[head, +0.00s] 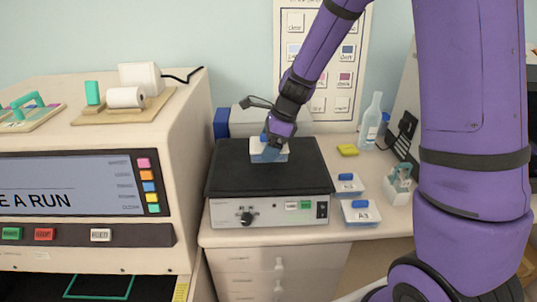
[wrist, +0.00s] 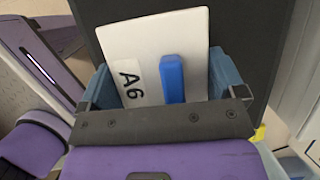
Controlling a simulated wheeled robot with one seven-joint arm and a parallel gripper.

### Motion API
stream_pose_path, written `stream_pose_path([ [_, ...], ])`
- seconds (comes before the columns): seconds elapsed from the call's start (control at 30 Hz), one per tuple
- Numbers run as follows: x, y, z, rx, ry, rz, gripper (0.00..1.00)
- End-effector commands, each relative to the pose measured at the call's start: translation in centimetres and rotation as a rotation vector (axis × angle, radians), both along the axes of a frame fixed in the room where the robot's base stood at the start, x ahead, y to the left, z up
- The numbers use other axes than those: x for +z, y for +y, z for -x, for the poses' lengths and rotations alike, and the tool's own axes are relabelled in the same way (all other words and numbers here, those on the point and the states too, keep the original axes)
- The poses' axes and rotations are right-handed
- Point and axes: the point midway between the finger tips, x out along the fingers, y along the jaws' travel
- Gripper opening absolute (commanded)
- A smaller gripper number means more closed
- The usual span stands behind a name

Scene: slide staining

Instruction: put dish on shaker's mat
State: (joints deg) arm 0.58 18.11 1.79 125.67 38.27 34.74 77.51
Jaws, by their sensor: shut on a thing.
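The dish (wrist: 195,52) has a white lid, a blue handle and a label reading A6. My gripper (wrist: 160,95) is shut on it, with blue fingers along two of its sides. In the head view the dish (head: 263,156) is at the middle of the shaker's black mat (head: 225,173), below my gripper (head: 271,140). I cannot tell whether its base touches the mat. The shaker (head: 265,213) is a grey box with a knob and small buttons on its front.
Two more lidded dishes stand right of the shaker, one (head: 347,187) behind the A3 dish (head: 360,213). A yellow block (head: 348,150), a clear bottle (head: 371,122) and a small holder (head: 399,185) are on the right. A large machine (head: 75,205) with a screen stands left. Most of the mat is clear.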

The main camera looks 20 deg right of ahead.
Motion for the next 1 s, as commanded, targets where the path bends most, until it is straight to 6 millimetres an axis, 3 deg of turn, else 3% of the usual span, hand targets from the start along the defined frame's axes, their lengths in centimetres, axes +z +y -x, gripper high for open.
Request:
stream_pose_path([
  [0.3, -3.5, -0.1, -0.4, -0.001, 0.000, 0.000, 0.60],
  [0.67, -3.8, -0.1, -0.4, 0.000, -0.001, 0.000, 0.60],
  [0.7, -3.9, -0.1, -0.4, 0.000, -0.001, 0.000, 0.91],
  [0.73, -3.8, -0.1, -0.4, 0.000, -0.001, 0.000, 0.98],
  [1.0, -3.7, -0.1, -0.4, 0.000, -0.002, 0.001, 1.00],
])
